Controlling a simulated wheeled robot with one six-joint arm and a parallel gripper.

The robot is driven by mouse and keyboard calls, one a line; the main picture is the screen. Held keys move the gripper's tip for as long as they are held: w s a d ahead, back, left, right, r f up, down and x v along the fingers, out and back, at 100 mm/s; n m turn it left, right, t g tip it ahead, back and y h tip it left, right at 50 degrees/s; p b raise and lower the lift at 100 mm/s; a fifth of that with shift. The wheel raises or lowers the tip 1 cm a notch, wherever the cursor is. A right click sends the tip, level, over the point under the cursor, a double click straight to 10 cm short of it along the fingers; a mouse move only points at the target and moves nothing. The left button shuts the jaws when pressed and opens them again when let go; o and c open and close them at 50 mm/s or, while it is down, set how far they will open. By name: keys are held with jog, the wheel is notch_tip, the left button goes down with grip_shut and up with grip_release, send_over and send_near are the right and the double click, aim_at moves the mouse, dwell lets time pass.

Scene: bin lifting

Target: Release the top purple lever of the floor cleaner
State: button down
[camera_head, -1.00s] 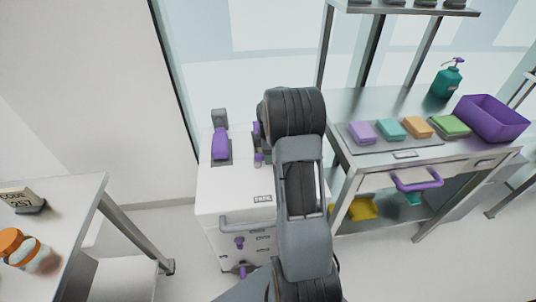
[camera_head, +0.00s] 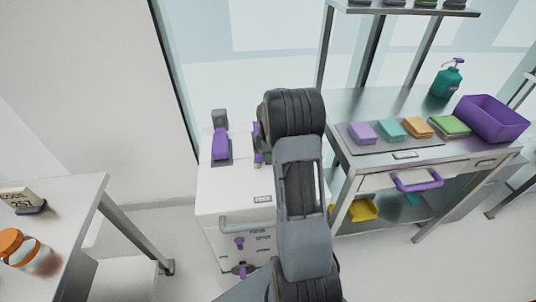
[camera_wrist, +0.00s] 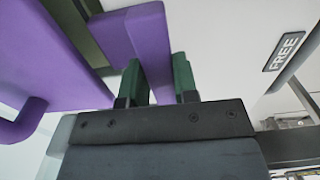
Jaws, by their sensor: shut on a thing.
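The floor cleaner (camera_head: 232,200) is a white box-shaped machine in the middle of the head view, partly hidden behind my arm. The purple lever (camera_wrist: 150,45) on its top shows in the wrist view, and a thin part of it shows beside my arm in the head view (camera_head: 256,135). My gripper (camera_wrist: 160,80) has green fingertips, one on each side of the lever, and is shut on it. In the head view, my arm hides most of the gripper. A larger purple part (camera_head: 220,145) stands on the cleaner's top left.
A "FREE" label (camera_wrist: 285,50) is on the white top. Small purple knobs (camera_head: 239,243) are on the cleaner's front. A metal bench (camera_head: 380,153) with coloured sponges and a purple bin (camera_head: 491,120) stands right. A table (camera_head: 70,205) with a jar (camera_head: 25,250) stands left.

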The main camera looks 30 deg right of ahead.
jog(key=shift+s, duration=0.1)
dwell(0.3)
jog(key=m, duration=0.2)
jog(key=s+a+m, duration=0.1)
jog(key=m, duration=0.2)
jog(key=shift+s+a, duration=0.1)
jog(key=shift+s, duration=0.05)
jog(key=m, duration=0.1)
jog(key=a+m, duration=0.1)
jog(key=shift+s+m, duration=0.25)
jog(key=shift+m, duration=0.15)
jog(key=m, duration=0.1)
jog(key=a+m, duration=0.1)
jog(key=shift+s+m, duration=0.15)
jog(key=shift+m, duration=0.25)
jog(key=m, duration=0.1)
jog(key=a+m, duration=0.1)
jog(key=shift+m, duration=0.3)
jog(key=shift+a+m, duration=0.4)
jog(key=shift+m, duration=0.8)
jog(key=shift+a+m, duration=0.35)
jog(key=shift+m, duration=0.85)
jog(key=shift+w, duration=0.2)
jog(key=c, duration=0.9)
grip_release()
jog(key=shift+r, duration=0.1)
